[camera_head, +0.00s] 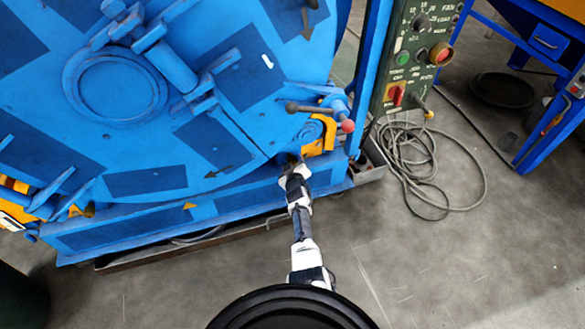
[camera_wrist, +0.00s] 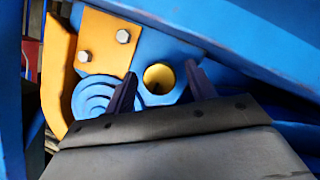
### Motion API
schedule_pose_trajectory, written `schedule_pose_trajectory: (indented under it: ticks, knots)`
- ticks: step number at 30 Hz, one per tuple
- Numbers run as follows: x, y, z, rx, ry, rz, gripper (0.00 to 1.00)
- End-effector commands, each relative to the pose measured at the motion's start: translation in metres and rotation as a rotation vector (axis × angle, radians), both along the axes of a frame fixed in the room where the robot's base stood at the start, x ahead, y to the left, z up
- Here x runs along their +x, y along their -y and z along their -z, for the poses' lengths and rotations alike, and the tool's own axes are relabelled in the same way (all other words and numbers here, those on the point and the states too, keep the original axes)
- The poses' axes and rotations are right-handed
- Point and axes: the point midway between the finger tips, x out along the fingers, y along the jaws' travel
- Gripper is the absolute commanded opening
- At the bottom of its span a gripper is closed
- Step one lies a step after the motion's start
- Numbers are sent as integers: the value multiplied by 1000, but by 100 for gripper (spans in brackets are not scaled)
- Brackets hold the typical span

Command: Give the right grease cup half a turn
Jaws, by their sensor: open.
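In the wrist view, a round, hollow, brass-yellow fitting (camera_wrist: 159,78), which looks like the grease cup, sits in the blue machine frame. My gripper (camera_wrist: 161,69) is open, with one dark finger on each side of this fitting. Whether the fingers touch it cannot be told. In the head view, my gripper (camera_head: 291,159) is at the lower right of the blue drum machine (camera_head: 110,150), just left of an orange bracket (camera_head: 322,135). The grease cup cannot be made out in that view.
A yellow bolted plate (camera_wrist: 105,45) and blue ringed disc (camera_wrist: 95,97) lie left of the fitting. A control panel (camera_head: 415,50) and a coiled cable (camera_head: 410,160) are to the right. The front floor is clear.

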Motion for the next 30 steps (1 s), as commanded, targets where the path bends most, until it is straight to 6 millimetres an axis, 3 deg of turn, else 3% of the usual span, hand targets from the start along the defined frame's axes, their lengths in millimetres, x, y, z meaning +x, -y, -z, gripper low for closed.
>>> schedule_pose_trajectory:
  ticks: [11,21,30]
  knots:
    - [4,0,0,1,1,1,56]
    - [4,0,1,1,1,1,12]
    - [4,0,-2,37,-12,0,12]
